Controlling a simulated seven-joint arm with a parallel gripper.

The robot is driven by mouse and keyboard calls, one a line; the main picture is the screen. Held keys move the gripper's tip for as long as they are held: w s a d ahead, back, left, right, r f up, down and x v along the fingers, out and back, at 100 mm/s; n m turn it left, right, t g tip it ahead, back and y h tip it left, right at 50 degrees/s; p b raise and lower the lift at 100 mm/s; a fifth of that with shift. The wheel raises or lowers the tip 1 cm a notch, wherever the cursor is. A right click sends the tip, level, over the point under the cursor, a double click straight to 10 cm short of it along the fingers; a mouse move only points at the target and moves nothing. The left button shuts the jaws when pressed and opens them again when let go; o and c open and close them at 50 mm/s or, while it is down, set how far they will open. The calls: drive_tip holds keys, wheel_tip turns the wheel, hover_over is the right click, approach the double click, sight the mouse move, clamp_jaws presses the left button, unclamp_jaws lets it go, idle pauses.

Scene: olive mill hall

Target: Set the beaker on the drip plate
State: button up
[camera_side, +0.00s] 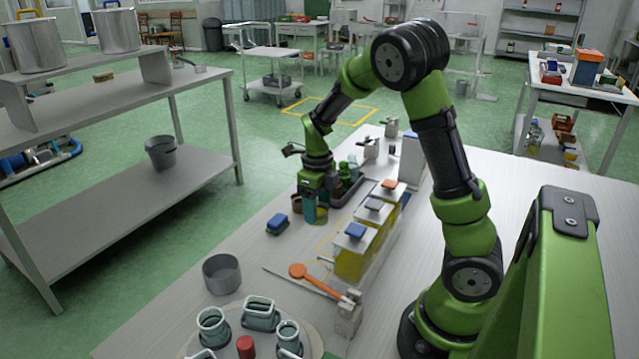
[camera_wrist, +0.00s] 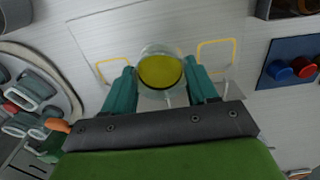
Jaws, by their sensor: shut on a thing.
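My gripper (camera_side: 314,208) is shut on a clear round beaker (camera_wrist: 160,72) holding yellow-green liquid. In the wrist view, the teal fingers of my gripper (camera_wrist: 161,86) press on both sides of the beaker. In the side view, the beaker (camera_side: 321,214) shows only partly beside the fingers, low over the table. I cannot tell whether its base touches the table. I cannot make out for sure which thing is the drip plate.
Containers of yellow liquid with blue and orange lids (camera_side: 354,250) stand to the right. An orange spoon (camera_side: 315,282), grey pot (camera_side: 222,274) and round board with several jars (camera_side: 193,350) are nearer. A dark tray (camera_side: 345,193) lies behind. Bare table surrounds the grey pot.

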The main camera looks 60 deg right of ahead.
drive_tip(key=shift+w+f, duration=0.15)
drive_tip(key=shift+w, duration=0.4)
drive_tip(key=shift+w+f, duration=0.15)
drive_tip(key=shift+w, duration=0.4)
drive_tip(key=shift+w+f, duration=0.15)
drive_tip(key=shift+f, duration=2.45)
drive_tip(key=shift+f, duration=0.3)
drive_tip(key=o, duration=1.2)
drive_tip(key=shift+r, duration=0.1)
drive_tip(key=shift+r, duration=3.4)
